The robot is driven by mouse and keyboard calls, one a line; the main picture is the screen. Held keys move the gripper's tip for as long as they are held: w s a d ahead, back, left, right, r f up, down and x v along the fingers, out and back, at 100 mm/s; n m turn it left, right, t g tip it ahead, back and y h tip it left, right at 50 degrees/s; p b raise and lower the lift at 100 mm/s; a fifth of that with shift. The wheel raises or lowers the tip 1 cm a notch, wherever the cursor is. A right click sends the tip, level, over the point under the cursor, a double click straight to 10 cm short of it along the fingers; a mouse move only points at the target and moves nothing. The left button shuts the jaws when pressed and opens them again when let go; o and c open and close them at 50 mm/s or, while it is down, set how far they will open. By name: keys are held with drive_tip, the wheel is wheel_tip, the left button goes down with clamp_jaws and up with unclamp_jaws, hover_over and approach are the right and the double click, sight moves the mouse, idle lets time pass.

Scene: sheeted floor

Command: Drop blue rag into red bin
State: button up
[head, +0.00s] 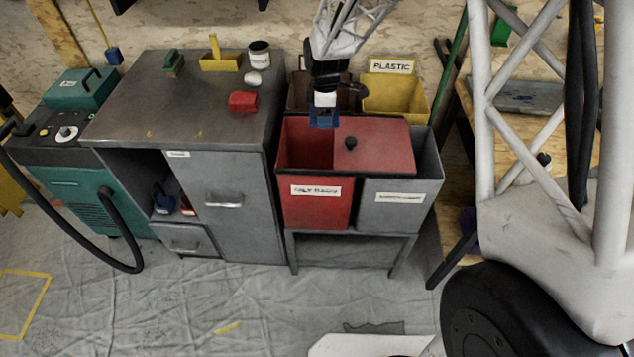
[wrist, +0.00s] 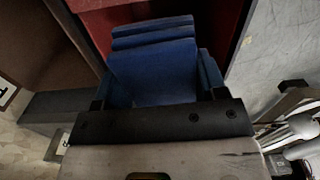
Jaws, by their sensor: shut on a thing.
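The blue rag (head: 323,118) hangs from my gripper (head: 324,100) in the head view. In the wrist view the folded blue rag (wrist: 155,65) fills the space at the jaws of my gripper (wrist: 160,100), which is shut on it. The red bin (head: 317,203) stands in a rack beside the grey cabinet. Its opening shows on the left, and a red lid with a dark knob covers the right part. The rag is over or near the bin's back edge in the head view. In the wrist view the bin's red inside (wrist: 218,22) shows behind the rag.
A grey bin (head: 400,205) stands right of the red bin, partly under the lid. A yellow bin (head: 392,98) and a brown bin (head: 300,92) stand behind. The grey cabinet (head: 235,130) with small items on top is at the left.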

drive_tip(key=shift+f, duration=2.3)
drive_tip(key=o, duration=1)
drive_tip(key=shift+r, duration=3.95)
